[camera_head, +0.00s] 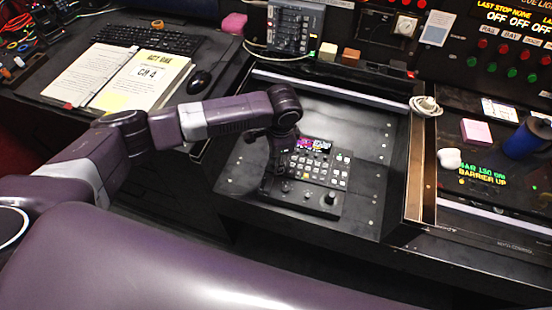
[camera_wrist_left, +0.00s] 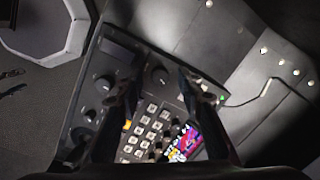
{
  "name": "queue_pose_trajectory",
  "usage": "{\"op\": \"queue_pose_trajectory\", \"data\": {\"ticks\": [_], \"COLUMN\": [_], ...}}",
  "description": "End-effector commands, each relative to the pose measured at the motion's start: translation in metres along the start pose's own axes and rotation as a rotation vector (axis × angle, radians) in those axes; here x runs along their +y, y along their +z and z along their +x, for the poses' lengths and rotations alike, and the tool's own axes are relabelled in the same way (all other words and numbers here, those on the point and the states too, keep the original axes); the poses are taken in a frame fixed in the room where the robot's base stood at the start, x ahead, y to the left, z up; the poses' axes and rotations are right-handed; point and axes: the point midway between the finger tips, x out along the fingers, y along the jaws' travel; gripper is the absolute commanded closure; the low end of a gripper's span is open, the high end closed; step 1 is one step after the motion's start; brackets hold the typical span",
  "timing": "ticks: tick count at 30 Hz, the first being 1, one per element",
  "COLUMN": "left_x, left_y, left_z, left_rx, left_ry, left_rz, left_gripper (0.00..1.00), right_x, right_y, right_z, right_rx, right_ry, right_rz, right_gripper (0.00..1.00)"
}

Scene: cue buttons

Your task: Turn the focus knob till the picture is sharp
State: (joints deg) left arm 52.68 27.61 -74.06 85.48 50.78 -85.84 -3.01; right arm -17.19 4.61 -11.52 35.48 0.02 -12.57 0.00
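A black control panel (camera_head: 345,178) with rows of pale buttons lies in the recessed desk bay in the head view. Its small lit screen (camera_head: 315,145) shows pink and blue patches; it also shows in the left wrist view (camera_wrist_left: 186,143), too small to judge sharpness. Dark knobs sit along the panel's near side, including a large one (camera_head: 330,198). My left gripper (camera_head: 268,188) points down over the panel's left part. Contact cannot be told. No knob label is readable. My right gripper is out of view.
A blue cup (camera_head: 526,138) and pink block (camera_head: 476,132) stand farther right. An open binder (camera_head: 120,78), mouse (camera_head: 199,82) and keyboard (camera_head: 150,39) lie left.

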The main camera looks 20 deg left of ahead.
Motion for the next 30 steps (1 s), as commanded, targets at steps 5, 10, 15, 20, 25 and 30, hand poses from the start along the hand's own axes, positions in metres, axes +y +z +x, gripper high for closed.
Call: {"op": "queue_pose_trajectory", "data": {"ticks": [5,10,15,20,25,30], "left_x": [0.0,-0.001,-0.001,0.0,0.0,0.0], "left_y": [-0.001,-0.001,-0.001,-0.001,0.0,0.0], "left_z": [-0.016,-0.051,-0.087,-0.11,-0.119,-0.12], "left_rx": [0.003,0.005,0.004,0.002,0.001,0.001], "left_ry": [0.0,-0.003,-0.003,-0.001,-0.001,0.0], "left_rz": [0.001,0.001,0.001,0.0,0.0,0.0], "left_gripper": [0.66,0.66,0.66,0.66,0.66,0.66], "right_x": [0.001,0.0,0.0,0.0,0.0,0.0], "right_y": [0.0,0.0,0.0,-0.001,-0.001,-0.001], "right_z": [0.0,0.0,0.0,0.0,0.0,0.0], "right_rx": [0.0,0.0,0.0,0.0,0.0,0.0], "right_ry": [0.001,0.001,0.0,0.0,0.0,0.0], "right_rz": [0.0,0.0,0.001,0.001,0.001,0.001], "right_gripper": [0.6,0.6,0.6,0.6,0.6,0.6]}}
